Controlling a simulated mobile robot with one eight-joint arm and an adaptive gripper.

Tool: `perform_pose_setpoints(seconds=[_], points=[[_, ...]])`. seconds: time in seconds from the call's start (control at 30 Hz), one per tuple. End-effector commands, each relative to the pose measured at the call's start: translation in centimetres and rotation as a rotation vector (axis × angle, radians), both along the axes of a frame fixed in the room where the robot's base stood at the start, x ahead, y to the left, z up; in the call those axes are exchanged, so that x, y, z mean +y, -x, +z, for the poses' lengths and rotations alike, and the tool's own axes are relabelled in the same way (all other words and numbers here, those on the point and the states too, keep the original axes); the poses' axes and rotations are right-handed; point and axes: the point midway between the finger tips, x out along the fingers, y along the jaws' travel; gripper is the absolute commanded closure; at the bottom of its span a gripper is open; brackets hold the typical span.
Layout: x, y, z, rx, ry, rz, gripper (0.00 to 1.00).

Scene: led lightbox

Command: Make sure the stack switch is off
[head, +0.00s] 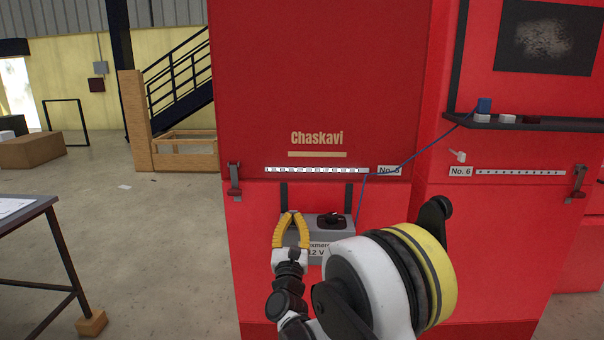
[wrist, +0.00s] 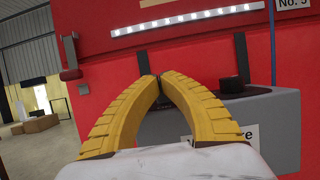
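No part in view is labelled as the stack switch, so I cannot tell for sure which it is. A grey box (head: 343,234) with a black knob (head: 334,220) on top is on the front of the red cabinet. Its label is partly hidden and shows "12 V". The box (wrist: 272,112) and knob (wrist: 231,85) also show in the wrist view. I cannot read the knob's setting. My gripper (head: 293,214) has its yellow fingers together, with nothing between the tips. In the wrist view my gripper (wrist: 158,77) is left of the knob, in front of the box.
A strip of white lights (head: 317,169) spans the cabinet, apparently lit. A small white piece (head: 458,156) is on the right panel. A table (head: 45,205) stands left; floor between is open.

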Motion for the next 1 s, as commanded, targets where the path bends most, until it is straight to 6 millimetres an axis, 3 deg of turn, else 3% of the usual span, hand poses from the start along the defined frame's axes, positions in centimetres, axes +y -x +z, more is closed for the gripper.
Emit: perform_pose_setpoints(seconds=[1.0], points=[[-0.1,-1.5,1.4,0.000,0.000,-0.001,1.00]])
